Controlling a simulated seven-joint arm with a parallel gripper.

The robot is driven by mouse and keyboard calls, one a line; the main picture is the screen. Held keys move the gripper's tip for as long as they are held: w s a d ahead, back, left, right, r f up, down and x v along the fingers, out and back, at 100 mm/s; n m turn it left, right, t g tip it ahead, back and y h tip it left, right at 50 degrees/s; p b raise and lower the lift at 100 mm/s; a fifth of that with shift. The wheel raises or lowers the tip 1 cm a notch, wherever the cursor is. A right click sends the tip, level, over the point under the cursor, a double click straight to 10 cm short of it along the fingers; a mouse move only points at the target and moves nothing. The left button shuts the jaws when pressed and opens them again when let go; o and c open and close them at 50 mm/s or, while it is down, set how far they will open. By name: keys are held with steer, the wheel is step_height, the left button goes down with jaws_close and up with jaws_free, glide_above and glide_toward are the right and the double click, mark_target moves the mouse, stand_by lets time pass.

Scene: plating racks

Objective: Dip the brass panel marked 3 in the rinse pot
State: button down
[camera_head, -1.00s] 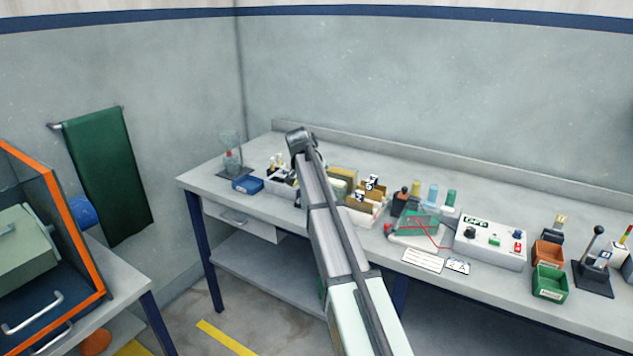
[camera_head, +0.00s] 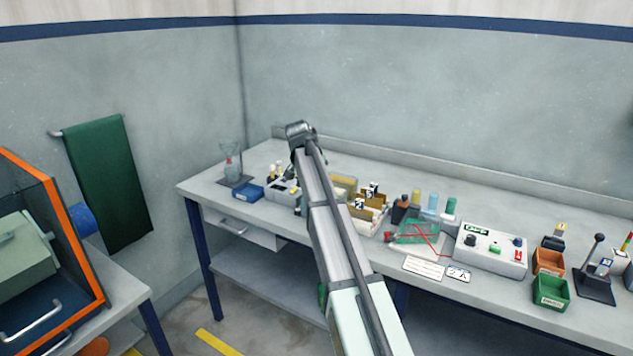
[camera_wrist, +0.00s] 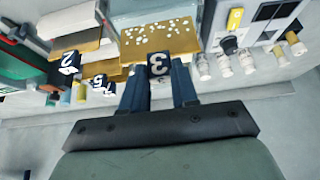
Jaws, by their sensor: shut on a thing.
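My gripper (camera_wrist: 160,82) is shut on the dark numbered grip block of the brass panel marked 3 (camera_wrist: 158,42). The number 3 shows between the fingers, and pale specks cover the panel's face. The panel appears raised above the bench, but its lower edge is hard to judge. In the head view my arm hides the fingers and the panel. Panels with tags 2 (camera_wrist: 68,62) and 5 (camera_wrist: 97,80) stand beside it in the wrist view. I cannot tell which vessel is the rinse pot.
A pale rack (camera_head: 367,226) holds tagged panels right of my arm. A green tank (camera_head: 418,232) with red wires and a control box (camera_head: 490,249) stand further right. A blue tray (camera_head: 248,191) and a glass vessel (camera_head: 231,166) are left. The bench back is clear.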

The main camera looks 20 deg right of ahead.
step_height(320, 180, up, 4)
steer(key=shift+r, duration=0.1)
stand_by(0.7)
stand_by(0.7)
